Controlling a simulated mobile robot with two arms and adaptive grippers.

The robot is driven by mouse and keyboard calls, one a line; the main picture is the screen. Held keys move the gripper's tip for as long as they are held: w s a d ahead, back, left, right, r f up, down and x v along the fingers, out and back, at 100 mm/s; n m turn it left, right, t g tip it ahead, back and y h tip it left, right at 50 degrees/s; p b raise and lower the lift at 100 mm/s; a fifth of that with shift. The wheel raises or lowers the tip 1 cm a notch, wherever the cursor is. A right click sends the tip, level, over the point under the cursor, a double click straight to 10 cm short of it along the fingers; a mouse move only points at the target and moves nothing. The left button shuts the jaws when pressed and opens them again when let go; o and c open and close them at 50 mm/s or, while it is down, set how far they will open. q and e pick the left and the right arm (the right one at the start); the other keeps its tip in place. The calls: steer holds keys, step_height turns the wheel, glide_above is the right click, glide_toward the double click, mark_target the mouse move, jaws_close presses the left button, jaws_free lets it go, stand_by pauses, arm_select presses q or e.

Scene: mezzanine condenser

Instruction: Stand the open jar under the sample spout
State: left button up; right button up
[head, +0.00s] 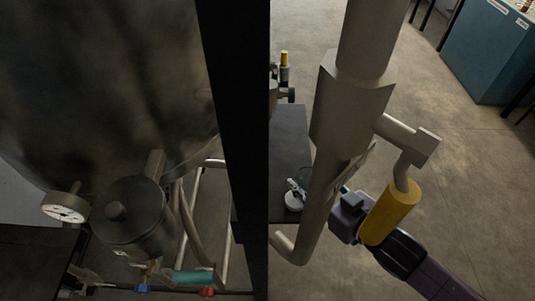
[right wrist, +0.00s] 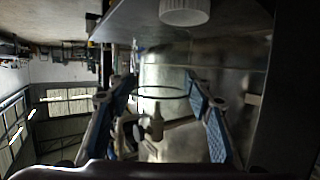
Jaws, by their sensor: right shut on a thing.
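My right gripper (head: 299,186) reaches in from the lower right; the grey pipe hides part of it. In the right wrist view the gripper (right wrist: 164,100) has its blue-padded fingers on either side of a clear glass jar (right wrist: 165,78) and is shut on it. The jar's dark rim ring shows between the fingers, with no lid on it. In the head view the jar (head: 305,174) is only a faint glassy shape above the dark shelf. A pale T-shaped fitting (right wrist: 154,122) shows beyond the rim; I cannot tell if it is the spout. My left gripper is out of view.
A white ribbed cap (right wrist: 185,11) lies on the dark shelf (head: 287,130). The thick grey pipe (head: 350,105) with a yellow sleeve (head: 390,213) stands close to my right arm. A black post (head: 236,120), dark tank (head: 100,80) and gauge (head: 65,207) fill the left.

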steer(key=w+a+p, duration=0.1)
steer(key=w+a, duration=0.2)
steer(key=w, duration=0.1)
steer(key=w+a+p, duration=0.1)
steer(key=w+a, duration=0.2)
steer(key=w, duration=0.2)
steer(key=w+a+p, duration=0.1)
steer(key=w+a, duration=0.2)
steer(key=w, duration=0.2)
steer(key=shift+w+a, duration=0.25)
steer(key=shift+a, duration=0.1)
steer(key=shift+f+p, duration=0.65)
steer(key=shift+f, duration=0.9)
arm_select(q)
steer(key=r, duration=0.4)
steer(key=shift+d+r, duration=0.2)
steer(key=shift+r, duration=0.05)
arm_select(e)
steer(key=shift+f, duration=0.2)
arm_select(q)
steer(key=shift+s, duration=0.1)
arm_select(e)
steer(key=shift+f, duration=0.15)
steer(key=o, duration=1.2)
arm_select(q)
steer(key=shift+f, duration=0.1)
arm_select(e)
steer(key=shift+o, duration=0.2)
